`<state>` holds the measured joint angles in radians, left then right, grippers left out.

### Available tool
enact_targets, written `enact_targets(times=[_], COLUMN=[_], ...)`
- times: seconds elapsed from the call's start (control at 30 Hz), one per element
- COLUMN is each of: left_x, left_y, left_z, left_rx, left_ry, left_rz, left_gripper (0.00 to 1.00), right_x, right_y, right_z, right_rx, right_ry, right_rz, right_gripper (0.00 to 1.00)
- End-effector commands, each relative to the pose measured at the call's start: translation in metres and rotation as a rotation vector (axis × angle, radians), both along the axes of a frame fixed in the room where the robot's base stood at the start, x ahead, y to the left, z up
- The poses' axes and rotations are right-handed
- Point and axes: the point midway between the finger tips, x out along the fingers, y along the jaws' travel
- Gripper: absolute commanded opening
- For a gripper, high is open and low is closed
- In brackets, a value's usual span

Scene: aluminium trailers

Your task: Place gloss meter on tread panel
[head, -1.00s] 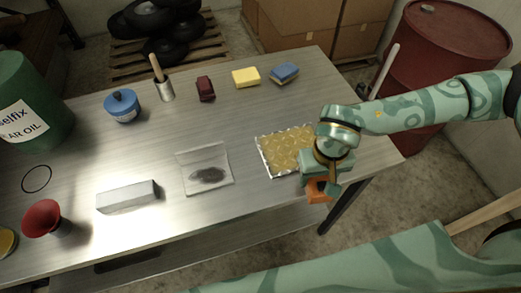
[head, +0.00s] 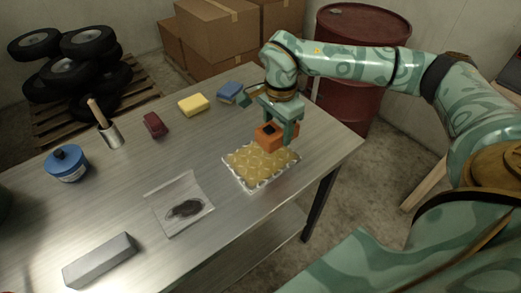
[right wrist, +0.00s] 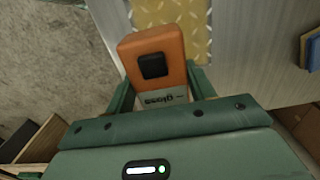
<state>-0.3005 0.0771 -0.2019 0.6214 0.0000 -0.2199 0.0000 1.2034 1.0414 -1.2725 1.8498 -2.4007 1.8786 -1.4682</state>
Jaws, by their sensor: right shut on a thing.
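The gloss meter (head: 268,137) is an orange block with a black square on top. My right gripper (head: 281,133) is shut on it and holds it over the back part of the tread panel. The gloss meter (right wrist: 154,58) also shows between the fingers in the right wrist view, with upside-down "gloss" lettering on a pale label. The tread panel (head: 257,172) is a yellow raised-pattern plate with a pale jagged edge, lying flat near the table's right end. The gap between meter and panel is hard to judge. My left gripper is not in view.
The metal table (head: 135,195) also holds a clear bag with a dark patch (head: 180,204), a grey bar (head: 100,260), a blue sponge (head: 230,92), a yellow sponge (head: 193,105), a dark red block (head: 155,125) and a blue pot (head: 66,163). Bare tabletop lies left of the panel.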

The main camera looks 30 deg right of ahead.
Motion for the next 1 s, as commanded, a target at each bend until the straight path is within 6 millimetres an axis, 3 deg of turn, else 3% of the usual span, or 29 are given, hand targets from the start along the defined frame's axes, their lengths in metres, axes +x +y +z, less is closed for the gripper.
enact_targets(times=[0.03, 0.1, 0.43, 0.6, 0.97, 1.0], left_x=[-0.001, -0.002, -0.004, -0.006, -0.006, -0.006], left_y=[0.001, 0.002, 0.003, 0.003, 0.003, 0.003], left_z=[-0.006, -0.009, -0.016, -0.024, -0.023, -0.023], left_rx=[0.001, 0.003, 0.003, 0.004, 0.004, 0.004], left_ry=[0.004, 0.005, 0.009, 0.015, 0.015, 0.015], left_rz=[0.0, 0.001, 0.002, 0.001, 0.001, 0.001], left_gripper=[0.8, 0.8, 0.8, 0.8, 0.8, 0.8], right_x=[0.005, 0.013, 0.028, 0.028, 0.028, 0.028], right_y=[0.007, 0.014, 0.029, 0.029, 0.028, 0.028], right_z=[-0.017, -0.029, -0.055, -0.084, -0.086, -0.087], right_rx=[0.0, 0.0, 0.0, -0.002, -0.002, -0.002], right_ry=[0.008, 0.007, 0.004, 0.007, 0.003, 0.003], right_rz=[0.0, 0.0, 0.002, 0.0, 0.002, 0.002], right_gripper=[0.25, 0.25, 0.25, 0.25, 0.25, 0.63])
